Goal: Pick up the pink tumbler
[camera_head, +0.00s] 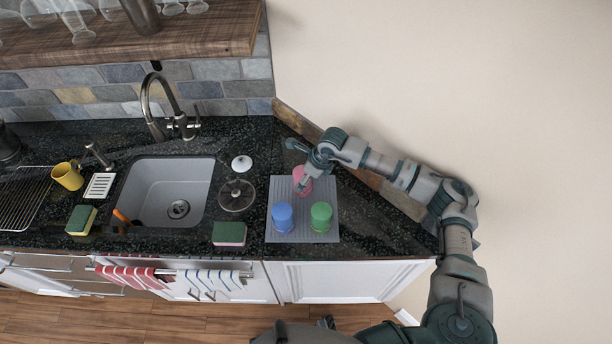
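The pink tumbler (302,176) stands at the back of a grey ribbed mat (273,190) on the dark counter, partly covered by my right gripper. My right gripper (296,166) reaches in from the right, above and beside the tumbler. Its fingers are spread, one toward the back left and one in front of the pink tumbler's side. Whether a finger touches it I cannot tell. A blue tumbler (282,217) and a green tumbler (321,216) stand at the front of the mat. My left gripper is not clearly in view.
A white sink (150,185) with a faucet (160,105) lies left of the mat. A wooden board (360,172) leans along the wall behind. A shelf (200,38) overhangs the upper left.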

